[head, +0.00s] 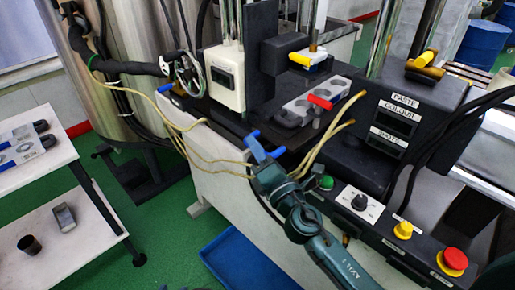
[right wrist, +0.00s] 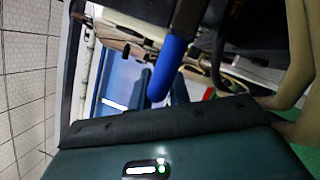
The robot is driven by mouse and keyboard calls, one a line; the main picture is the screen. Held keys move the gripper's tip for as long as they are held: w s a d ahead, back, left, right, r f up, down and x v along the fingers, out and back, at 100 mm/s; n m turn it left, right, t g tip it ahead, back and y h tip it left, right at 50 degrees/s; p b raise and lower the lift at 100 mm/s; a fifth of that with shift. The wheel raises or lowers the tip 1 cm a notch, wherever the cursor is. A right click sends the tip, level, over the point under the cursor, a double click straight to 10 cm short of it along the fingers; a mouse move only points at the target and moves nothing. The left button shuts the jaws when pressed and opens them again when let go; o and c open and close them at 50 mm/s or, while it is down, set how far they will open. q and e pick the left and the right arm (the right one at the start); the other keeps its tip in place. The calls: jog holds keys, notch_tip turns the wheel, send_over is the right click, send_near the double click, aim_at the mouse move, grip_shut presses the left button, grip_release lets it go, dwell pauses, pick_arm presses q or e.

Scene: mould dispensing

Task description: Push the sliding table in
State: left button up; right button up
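The sliding table (head: 228,121) is a dark plate on the machine's front, with a blue grip near each front corner. The left grip (head: 166,87) is clear of my arms. The right grip (head: 252,134) is right by my right gripper (head: 265,153), whose blue fingers look apart. In the right wrist view, a blue grip (right wrist: 167,70) on a dark rod hangs just beyond the gripper body. Whether it touches a finger is unclear. A grey mould (head: 296,111) with a red handle sits on the table's right part. My left gripper is out of view.
The control panel with a red stop button (head: 453,261) is right of my right arm. Tan hoses (head: 331,134) hang close to the gripper. A blue tray (head: 245,262) lies on the green floor below. A white cart (head: 75,165) stands at left.

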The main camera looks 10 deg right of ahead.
aim_at(273, 137)
grip_shut()
jog(key=w+d, duration=0.2)
jog(key=d, duration=0.1)
jog(key=shift+w+d+b, duration=0.2)
jog(key=shift+d+b, duration=0.1)
jog(key=shift+b, duration=0.05)
jog(key=shift+w+d, duration=0.1)
jog(key=shift+d, duration=0.15)
jog(key=shift+r, duration=0.1)
jog(key=shift+o, duration=1.5)
grip_release()
jog(key=shift+w, duration=0.1)
jog(key=shift+o, duration=0.7)
